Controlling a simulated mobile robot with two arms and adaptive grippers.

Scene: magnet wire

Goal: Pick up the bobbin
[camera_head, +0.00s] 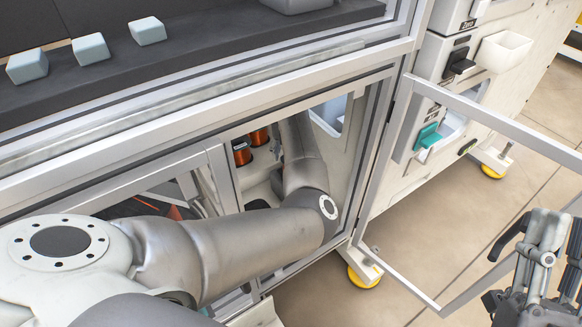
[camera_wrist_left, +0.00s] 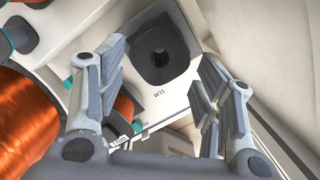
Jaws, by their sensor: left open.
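Copper-orange wire bobbins show inside the open lower cabinet in the head view: one (camera_head: 241,153) and another (camera_head: 259,137) just behind it. In the left wrist view a large copper bobbin (camera_wrist_left: 24,122) is at the left edge, and a smaller part of a copper bobbin (camera_wrist_left: 123,106) shows behind the left finger. My right gripper (camera_head: 545,265) is at the lower right, partly cut off, outside the cabinet.
A metal-framed clear door (camera_head: 480,118) stands open to the right of the cabinet. Grey-blue blocks (camera_head: 90,48) lie on the dark shelf above. Pale walls (camera_wrist_left: 265,70) close in on the right in the wrist view. Tiled floor (camera_head: 400,215) is clear around the door.

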